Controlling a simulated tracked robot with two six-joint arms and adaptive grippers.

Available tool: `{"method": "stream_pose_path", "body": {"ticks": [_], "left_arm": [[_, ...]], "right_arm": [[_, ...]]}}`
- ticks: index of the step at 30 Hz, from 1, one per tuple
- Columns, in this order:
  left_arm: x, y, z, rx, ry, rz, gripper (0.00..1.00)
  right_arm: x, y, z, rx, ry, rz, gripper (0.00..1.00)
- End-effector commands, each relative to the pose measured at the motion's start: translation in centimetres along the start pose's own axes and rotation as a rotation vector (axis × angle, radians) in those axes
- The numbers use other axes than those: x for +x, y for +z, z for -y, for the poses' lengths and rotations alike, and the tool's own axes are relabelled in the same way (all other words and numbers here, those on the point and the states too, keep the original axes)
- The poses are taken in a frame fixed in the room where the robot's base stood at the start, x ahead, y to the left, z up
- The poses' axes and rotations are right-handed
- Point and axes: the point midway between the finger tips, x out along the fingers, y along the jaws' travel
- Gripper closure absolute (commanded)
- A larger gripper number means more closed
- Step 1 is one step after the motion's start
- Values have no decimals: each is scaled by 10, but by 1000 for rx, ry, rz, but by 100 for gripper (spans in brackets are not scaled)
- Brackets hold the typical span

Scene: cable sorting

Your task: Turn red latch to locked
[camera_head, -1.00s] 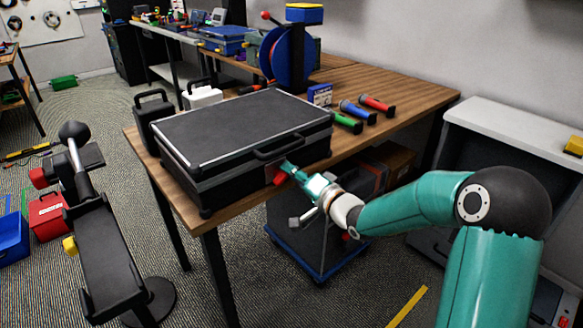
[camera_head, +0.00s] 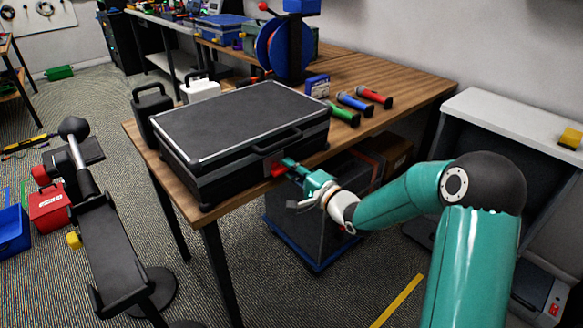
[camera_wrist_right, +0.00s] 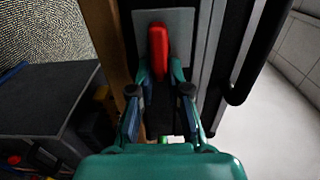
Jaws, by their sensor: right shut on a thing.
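A closed black case (camera_head: 240,118) with silver edges lies on the wooden table. Its red latch (camera_head: 277,170) is on the front face, below and left of the handle. In the right wrist view the red latch (camera_wrist_right: 158,48) stands lengthwise on a grey plate (camera_wrist_right: 180,40). My right gripper (camera_head: 287,165), teal, reaches the case front from the right. In the right wrist view the right gripper (camera_wrist_right: 160,72) has its fingertips on both sides of the latch's near end and is shut on it. My left gripper does not show.
Green, blue and red cylinders (camera_head: 356,103) lie right of the case on the table (camera_head: 410,88). Black and white containers (camera_head: 200,88) stand behind it. A dark wheeled box with a blue base (camera_head: 310,262) stands on the floor below my right gripper.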

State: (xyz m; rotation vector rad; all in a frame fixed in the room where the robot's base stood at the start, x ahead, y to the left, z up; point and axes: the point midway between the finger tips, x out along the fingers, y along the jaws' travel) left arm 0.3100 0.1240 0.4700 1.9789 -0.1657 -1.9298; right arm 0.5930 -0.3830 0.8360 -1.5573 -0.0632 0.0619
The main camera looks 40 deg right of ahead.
Motion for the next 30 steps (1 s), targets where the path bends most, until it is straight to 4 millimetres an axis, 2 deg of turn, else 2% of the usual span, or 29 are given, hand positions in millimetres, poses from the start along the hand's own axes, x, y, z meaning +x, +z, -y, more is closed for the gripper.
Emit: {"method": "stream_pose_path", "body": {"ticks": [7, 8, 12, 23, 26, 30], "left_arm": [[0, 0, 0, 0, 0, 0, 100], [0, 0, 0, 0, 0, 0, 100], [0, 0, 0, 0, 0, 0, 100], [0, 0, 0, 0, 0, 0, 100], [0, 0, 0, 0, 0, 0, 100], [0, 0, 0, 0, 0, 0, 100]], "right_arm": [[-1, -4, -4, 7, 9, -10, 100], [-1, -4, -4, 7, 9, -10, 82], [-1, -3, -4, 6, 9, -8, 59], [-3, -1, -1, 2, 4, -4, 58], [-10, -2, -1, 2, 4, -4, 58], [-31, -2, -2, 2, 4, -6, 58]]}}
